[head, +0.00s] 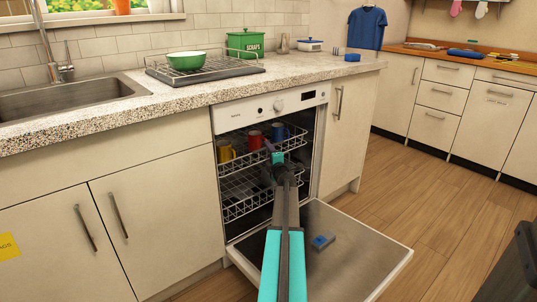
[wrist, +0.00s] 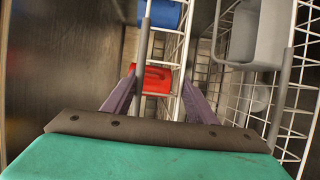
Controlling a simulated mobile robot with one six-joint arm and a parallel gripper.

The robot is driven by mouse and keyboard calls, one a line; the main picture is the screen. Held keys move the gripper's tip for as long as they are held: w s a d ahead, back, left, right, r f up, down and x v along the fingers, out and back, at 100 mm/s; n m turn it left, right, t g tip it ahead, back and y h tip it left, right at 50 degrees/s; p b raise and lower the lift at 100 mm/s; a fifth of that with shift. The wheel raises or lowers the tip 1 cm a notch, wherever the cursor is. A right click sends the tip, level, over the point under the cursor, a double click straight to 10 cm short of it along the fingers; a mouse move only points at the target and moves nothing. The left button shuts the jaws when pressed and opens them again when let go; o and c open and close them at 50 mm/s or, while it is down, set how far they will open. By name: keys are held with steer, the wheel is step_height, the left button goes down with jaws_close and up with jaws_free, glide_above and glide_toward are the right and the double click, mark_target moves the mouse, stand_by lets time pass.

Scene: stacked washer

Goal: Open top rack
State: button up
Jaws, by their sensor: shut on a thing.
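The dishwasher (head: 270,104) stands open under the counter, with its door (head: 340,255) folded down. The white wire top rack (head: 238,161) holds a yellow mug (head: 226,152), a red mug (head: 254,140) and a blue mug (head: 278,132). My gripper (head: 272,152) is at the rack's front edge, shut on the top rack. In the wrist view, my purple fingers (wrist: 160,76) lie on either side of the rack's white wire (wrist: 181,62), with the red mug (wrist: 152,79) beyond. The exact grip contact is hard to see.
The lower rack (head: 240,208) sits inside below. Wooden floor (head: 420,210) is clear to the right.

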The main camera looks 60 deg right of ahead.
steer(key=s+a+p, duration=0.3)
steer(key=s+a, duration=0.1)
steer(key=s, duration=0.9)
steer(key=s+a+p, duration=0.4)
steer(key=s, duration=0.8)
steer(key=s+a+p, duration=0.3)
steer(key=s+a, duration=0.1)
steer(key=s, duration=0.9)
steer(key=shift+s+a+r+p, duration=0.15)
steer(key=shift+s+r+p, duration=0.15)
steer(key=shift+r, duration=0.05)
steer(key=o, duration=1.3)
steer(key=shift+o, duration=0.4)
steer(key=shift+a+f, duration=0.1)
steer(key=shift+w, duration=0.1)
steer(key=shift+a, duration=0.15)
